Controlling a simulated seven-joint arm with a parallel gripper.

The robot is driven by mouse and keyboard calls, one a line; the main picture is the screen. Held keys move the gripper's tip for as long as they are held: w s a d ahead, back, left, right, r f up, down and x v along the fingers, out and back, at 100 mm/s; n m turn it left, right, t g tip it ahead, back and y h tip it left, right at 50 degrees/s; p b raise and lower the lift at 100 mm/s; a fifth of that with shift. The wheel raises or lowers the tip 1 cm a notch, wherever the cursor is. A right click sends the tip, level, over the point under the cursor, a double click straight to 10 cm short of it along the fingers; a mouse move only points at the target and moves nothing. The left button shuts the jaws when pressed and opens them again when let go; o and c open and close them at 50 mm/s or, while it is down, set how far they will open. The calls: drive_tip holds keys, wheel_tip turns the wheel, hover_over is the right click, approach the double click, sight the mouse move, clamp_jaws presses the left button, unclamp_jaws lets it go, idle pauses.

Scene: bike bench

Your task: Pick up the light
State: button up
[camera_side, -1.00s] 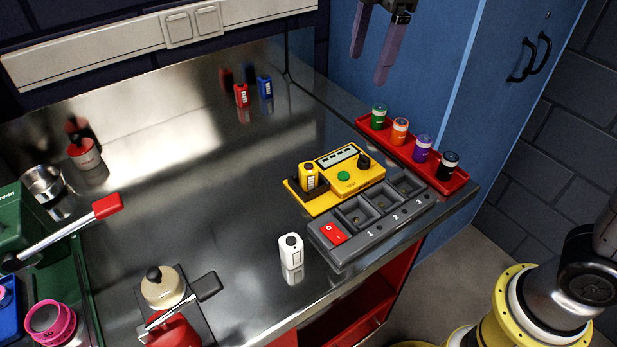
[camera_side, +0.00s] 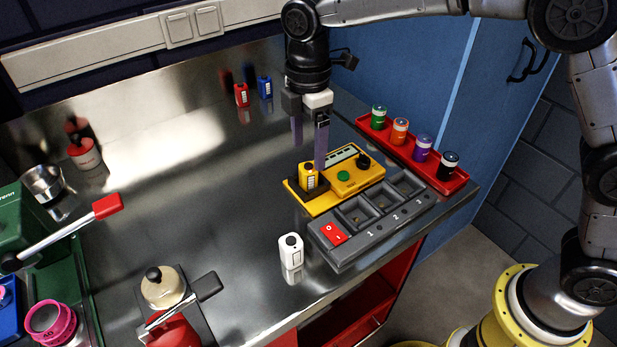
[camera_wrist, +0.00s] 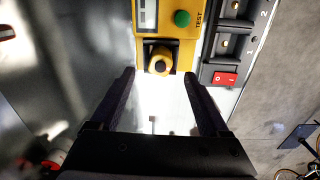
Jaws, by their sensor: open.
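A small yellow light (camera_side: 308,177) with a dark top stands upright in the slot of the yellow tester (camera_side: 356,178). The wrist view also shows the light (camera_wrist: 160,61) from above, with the tester (camera_wrist: 182,52) around it. My gripper (camera_side: 309,157) is open and points down above the yellow light. In the wrist view my fingertips (camera_wrist: 160,74) lie to either side of the light, with nothing between them gripped. Other similar small upright units stand on the bench: a white one (camera_side: 291,251), a red one (camera_side: 241,95) and a blue one (camera_side: 265,87).
A grey charging tray (camera_side: 343,255) with numbered bays and a red switch (camera_side: 333,233) lies beside the tester. A red rack (camera_side: 458,184) holds several coloured canisters behind it. A cream-topped press (camera_side: 163,287) stands front left. The middle of the metal bench is clear.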

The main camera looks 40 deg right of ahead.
sight(308, 165)
drive_tip(key=shift+f, duration=2.75)
clamp_jaws()
